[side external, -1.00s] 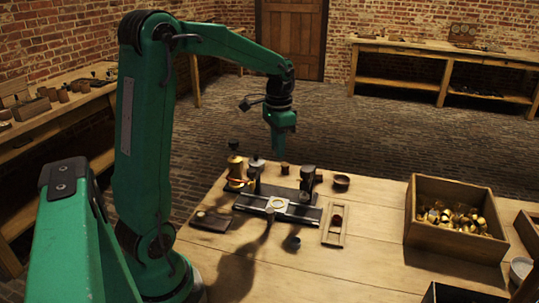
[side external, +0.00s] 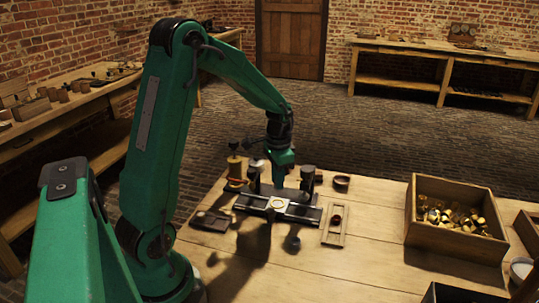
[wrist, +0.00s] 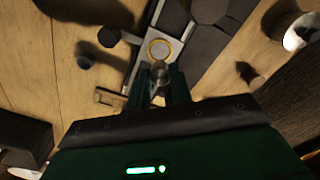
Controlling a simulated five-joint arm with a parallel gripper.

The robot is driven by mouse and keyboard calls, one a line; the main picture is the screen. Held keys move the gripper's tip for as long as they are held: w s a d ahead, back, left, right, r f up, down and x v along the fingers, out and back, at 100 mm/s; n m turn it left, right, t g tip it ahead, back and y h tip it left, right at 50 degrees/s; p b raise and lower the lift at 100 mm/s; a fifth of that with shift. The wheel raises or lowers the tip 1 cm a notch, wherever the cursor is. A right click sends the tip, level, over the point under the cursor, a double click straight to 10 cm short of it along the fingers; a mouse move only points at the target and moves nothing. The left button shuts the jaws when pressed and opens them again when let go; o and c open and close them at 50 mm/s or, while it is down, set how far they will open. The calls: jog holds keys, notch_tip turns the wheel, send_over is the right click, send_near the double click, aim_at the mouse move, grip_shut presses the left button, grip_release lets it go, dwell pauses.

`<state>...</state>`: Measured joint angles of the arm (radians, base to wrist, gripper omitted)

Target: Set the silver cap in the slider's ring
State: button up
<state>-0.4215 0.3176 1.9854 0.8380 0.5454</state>
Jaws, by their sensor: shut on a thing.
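My gripper (side external: 280,183) points down over the back of the dark rail fixture (side external: 245,203). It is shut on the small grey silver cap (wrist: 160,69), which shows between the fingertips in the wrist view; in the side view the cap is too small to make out. The pale metal slider (side external: 290,209) sits across the rail, with a gold-rimmed ring (side external: 278,203) on it. In the wrist view, the ring (wrist: 160,48) lies just beyond the cap, which appears apart from it.
A small wooden frame (side external: 333,238) lies to the right. Farther right is a wooden box (side external: 450,243) of brass pieces.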

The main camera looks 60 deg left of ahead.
aim_at(277, 204)
jog(key=shift+f, duration=2.6)
jog(key=shift+f, duration=0.6)
jog(key=o, duration=0.7)
jog(key=shift+c, duration=0.2)
jog(key=shift+r, duration=0.1)
jog(key=shift+r, duration=5.4)
jog(key=shift+r, duration=0.1)
